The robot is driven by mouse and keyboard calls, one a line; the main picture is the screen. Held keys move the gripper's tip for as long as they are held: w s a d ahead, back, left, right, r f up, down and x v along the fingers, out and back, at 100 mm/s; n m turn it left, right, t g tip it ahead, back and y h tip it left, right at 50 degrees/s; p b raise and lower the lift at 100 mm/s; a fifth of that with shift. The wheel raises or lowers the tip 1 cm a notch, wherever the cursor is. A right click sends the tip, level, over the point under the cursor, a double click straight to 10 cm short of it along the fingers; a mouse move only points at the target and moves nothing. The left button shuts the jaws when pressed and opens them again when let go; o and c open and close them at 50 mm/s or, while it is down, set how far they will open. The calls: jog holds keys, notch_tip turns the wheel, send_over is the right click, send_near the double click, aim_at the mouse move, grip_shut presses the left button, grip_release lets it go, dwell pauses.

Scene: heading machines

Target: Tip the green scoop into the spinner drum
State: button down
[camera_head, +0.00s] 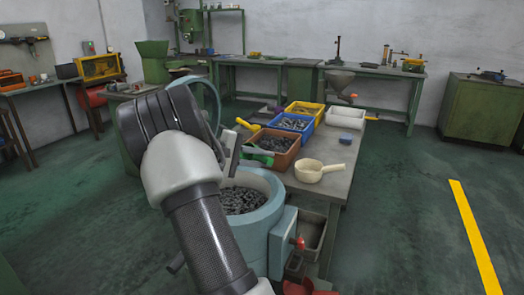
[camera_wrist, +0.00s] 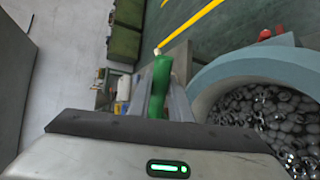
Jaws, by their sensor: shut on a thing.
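The spinner drum is the pale blue round tub (camera_head: 262,182) at the front of the table, with many dark metal parts inside. It also shows at the right of the wrist view (camera_wrist: 240,68). My gripper (camera_head: 231,157) is partly hidden behind my arm, above the drum's far rim. In the wrist view my gripper (camera_wrist: 165,85) is shut on the green scoop's handle (camera_wrist: 158,88). In the head view the green scoop (camera_head: 257,154) shows beyond the drum, in front of the brown bin. Its bowl and contents are not clearly visible.
Brown (camera_head: 283,153), blue (camera_head: 306,131) and yellow (camera_head: 318,109) bins stand on the table (camera_head: 340,180) behind the drum. Floor at right is clear.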

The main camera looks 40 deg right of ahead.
jog(key=r+y+p, duration=0.1)
jog(key=y+p, duration=0.2)
jog(key=p, duration=0.5)
jog(key=d+r+n+y+p, duration=0.1)
jog(key=y+p, duration=0.2)
jog(key=p, duration=0.5)
jog(key=d+r+n+y+p, duration=0.1)
jog(key=y+p, duration=0.2)
jog(key=p, duration=0.5)
jog(key=shift+w+d, duration=0.1)
jog(key=shift+d, duration=0.1)
